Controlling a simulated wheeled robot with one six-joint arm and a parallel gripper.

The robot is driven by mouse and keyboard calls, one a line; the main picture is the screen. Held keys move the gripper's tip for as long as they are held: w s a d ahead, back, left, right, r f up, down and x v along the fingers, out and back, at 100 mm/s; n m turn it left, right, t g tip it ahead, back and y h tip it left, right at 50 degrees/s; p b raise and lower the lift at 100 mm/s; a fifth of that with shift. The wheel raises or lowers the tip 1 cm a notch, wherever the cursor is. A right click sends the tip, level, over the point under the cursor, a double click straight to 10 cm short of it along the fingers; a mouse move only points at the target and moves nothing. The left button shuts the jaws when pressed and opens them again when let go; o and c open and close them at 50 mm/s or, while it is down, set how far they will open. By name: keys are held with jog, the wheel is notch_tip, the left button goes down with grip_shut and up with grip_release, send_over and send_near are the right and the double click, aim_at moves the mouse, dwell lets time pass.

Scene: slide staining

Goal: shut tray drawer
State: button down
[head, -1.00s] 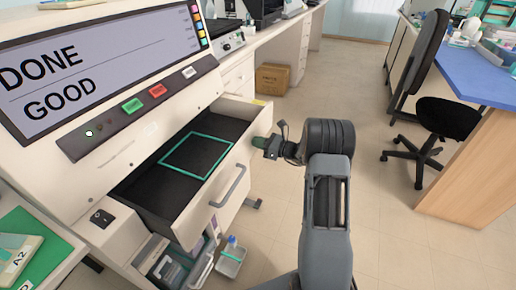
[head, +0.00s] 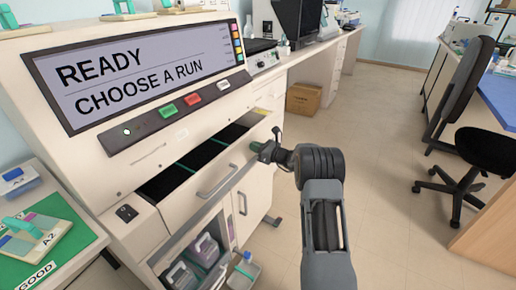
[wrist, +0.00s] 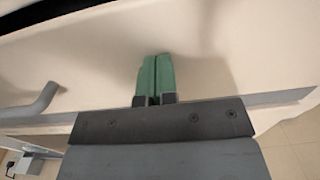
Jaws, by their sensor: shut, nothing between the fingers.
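The tray drawer (head: 232,172) of the white staining machine stands partly open in the head view. Its dark inside shows as a narrow strip, with parts of a green outline on the floor. A grey bar handle (head: 218,181) is on its front. My gripper (head: 257,147) is shut and empty, with its green fingertips at the right part of the drawer front. In the wrist view the shut fingertips (wrist: 154,78) are against or very near the cream drawer front (wrist: 215,60), and the handle (wrist: 35,105) is to their left. Exact contact is hard to tell.
The machine's screen (head: 150,62) reads READY, CHOOSE A RUN. Below the drawer is an open compartment with bottles (head: 205,248). A green mat (head: 45,240) with a slide holder lies at left.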

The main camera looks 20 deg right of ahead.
jog(key=shift+w+a+r, duration=0.1)
jog(key=shift+a+r, duration=0.05)
jog(key=shift+r, duration=0.15)
jog(key=p+v, duration=0.1)
jog(key=v, duration=1.3)
jog(key=s+a+f+n+g+p, duration=0.2)
jog(key=s+a+f+n+g, duration=0.3)
jog(key=s+n+g, duration=0.25)
jog(key=s+a+r+n+g+h+p, duration=0.3)
jog(key=s+r+n+p, duration=0.1)
jog(key=s+r+n, duration=0.25)
jog(key=s+a+r+n+g+h+p, duration=0.35)
jog(key=s+r+n+p, duration=0.2)
jog(key=s+r, duration=0.2)
jog(key=s+a+r+n+t+h+p, duration=0.1)
jog(key=s+r+n+p, duration=0.3)
jog(key=r, duration=0.6)
jog(key=s+a+r+n+t+h+p, duration=0.2)
jog(key=s+r+n+h+p, duration=0.2)
jog(key=r, duration=0.5)
jog(key=shift+s+r+t+p, duration=0.35)
jog(key=shift+r+t+p, duration=0.05)
jog(key=shift+p, duration=0.8)
